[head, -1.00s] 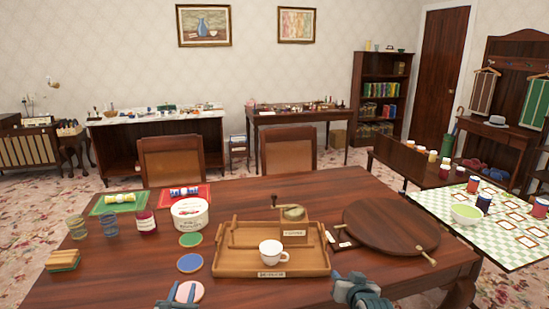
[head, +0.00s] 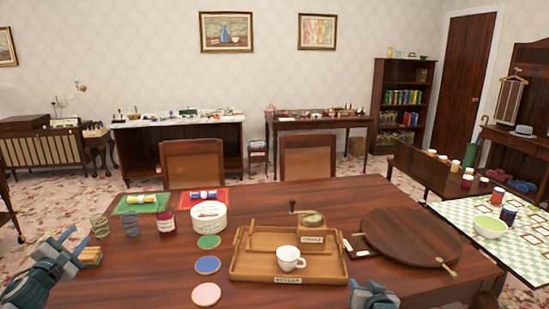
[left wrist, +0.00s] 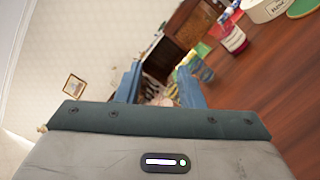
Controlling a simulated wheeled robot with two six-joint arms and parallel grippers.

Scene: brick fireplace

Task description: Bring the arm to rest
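My left gripper (head: 72,246) is at the left end of the dark wooden table (head: 150,290), in front of the wooden coaster stack (head: 91,257) and partly covering it. In the left wrist view its two blue fingers (left wrist: 160,85) stand apart with nothing held between them. The gripper is tilted, and that view looks across the table edge toward the room.
A wooden tray (head: 240,272) holds a white cup (head: 290,258). Round coasters, green (head: 208,242), blue (head: 208,265) and pink (head: 206,293), lie left of it. Glasses (head: 131,224), a red jar (head: 166,222) and a white tub (head: 209,217) stand behind. A round board (head: 410,235) lies right.

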